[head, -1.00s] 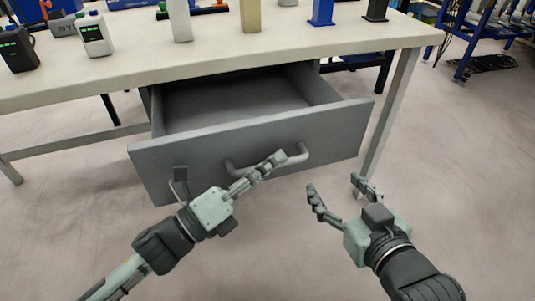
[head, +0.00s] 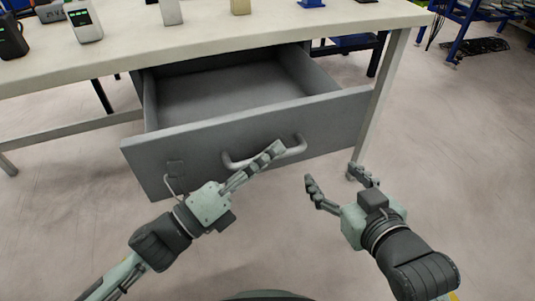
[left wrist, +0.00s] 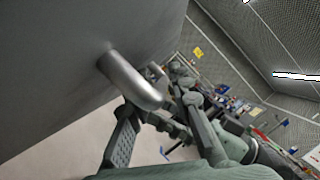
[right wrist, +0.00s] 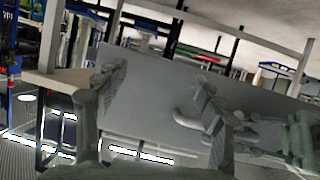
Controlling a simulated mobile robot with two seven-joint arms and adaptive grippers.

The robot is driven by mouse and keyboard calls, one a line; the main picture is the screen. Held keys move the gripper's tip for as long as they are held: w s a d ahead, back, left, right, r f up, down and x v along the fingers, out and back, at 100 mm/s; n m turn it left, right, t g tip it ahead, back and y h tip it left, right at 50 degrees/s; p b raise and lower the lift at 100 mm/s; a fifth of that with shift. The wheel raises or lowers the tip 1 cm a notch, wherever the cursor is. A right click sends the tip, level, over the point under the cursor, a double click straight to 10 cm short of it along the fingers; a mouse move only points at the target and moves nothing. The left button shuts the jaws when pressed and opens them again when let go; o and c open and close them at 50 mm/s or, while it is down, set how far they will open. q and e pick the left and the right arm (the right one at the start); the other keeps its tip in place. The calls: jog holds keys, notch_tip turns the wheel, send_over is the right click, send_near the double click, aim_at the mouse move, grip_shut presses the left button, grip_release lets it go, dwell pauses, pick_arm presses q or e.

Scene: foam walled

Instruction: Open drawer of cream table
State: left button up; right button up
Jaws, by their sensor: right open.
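The cream table (head: 230,37) stands ahead in the head view. Its grey drawer (head: 335,115) is pulled well out and looks empty inside. A curved metal handle (head: 293,151) is on the drawer front; it also shows close up in the left wrist view (left wrist: 133,82). My left gripper (head: 222,158) is at the drawer front with its fingers spread, one crossing the handle and the other left of it. The handle lies by its fingers; I cannot tell whether they touch. My right gripper (head: 333,174) is open and empty, in front of the drawer's right part.
Several items stand on the tabletop, among them a white device (head: 84,22) and a beige block (head: 240,6). A table leg (head: 383,105) stands just right of the drawer. The floor (head: 470,150) to the right is clear. A blue rack (head: 470,25) is at the back right.

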pick_arm(q)
jog(key=v, duration=1.2)
jog(key=shift+w, duration=0.1)
pick_arm(e)
jog(key=shift+f, duration=0.1)
